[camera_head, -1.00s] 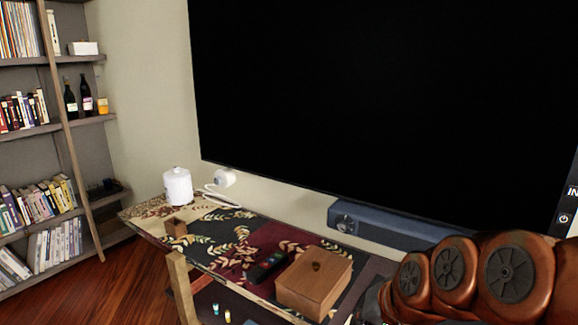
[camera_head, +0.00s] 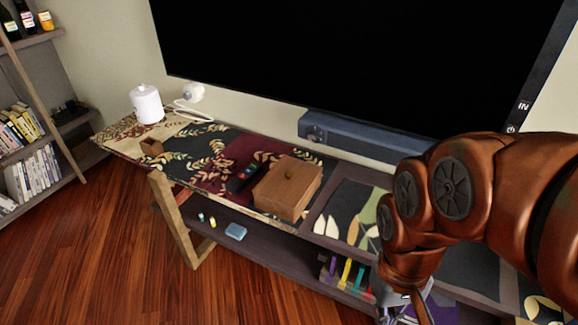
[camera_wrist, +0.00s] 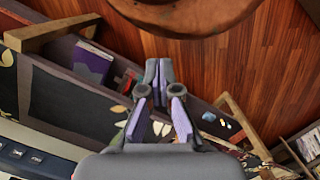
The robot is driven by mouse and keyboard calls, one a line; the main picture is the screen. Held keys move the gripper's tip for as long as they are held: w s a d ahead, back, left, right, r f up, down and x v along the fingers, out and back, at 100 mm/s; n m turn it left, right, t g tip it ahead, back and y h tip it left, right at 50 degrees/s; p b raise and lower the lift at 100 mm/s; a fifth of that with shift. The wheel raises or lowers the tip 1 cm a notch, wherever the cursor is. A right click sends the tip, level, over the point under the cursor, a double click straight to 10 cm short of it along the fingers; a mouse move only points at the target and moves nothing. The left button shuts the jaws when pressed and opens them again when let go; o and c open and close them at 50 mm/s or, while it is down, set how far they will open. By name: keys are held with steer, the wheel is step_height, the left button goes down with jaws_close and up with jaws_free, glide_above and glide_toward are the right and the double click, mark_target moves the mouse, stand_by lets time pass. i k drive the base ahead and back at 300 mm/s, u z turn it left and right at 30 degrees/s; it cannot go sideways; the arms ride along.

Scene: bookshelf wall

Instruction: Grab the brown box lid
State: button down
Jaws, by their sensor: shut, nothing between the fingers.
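The brown wooden box (camera_head: 272,205) stands on the patterned top of the low console in the head view. In the wrist view my gripper (camera_wrist: 159,88) is shut and empty, in front of the console's edge and the floor. I cannot make out the box or lid in the wrist view.
A white canister (camera_head: 146,104) and a small wooden cup (camera_head: 152,148) stand farther left. A soundbar (camera_head: 360,137) and large black screen (camera_head: 350,60) are behind. Books (camera_head: 345,272) stand on the lower shelf. Wooden floor in front is clear.

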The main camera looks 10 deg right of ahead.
mark_target(288, 182)
steer(key=u, duration=1.7)
steer(key=i, duration=2.2)
steer(key=z, duration=2.65)
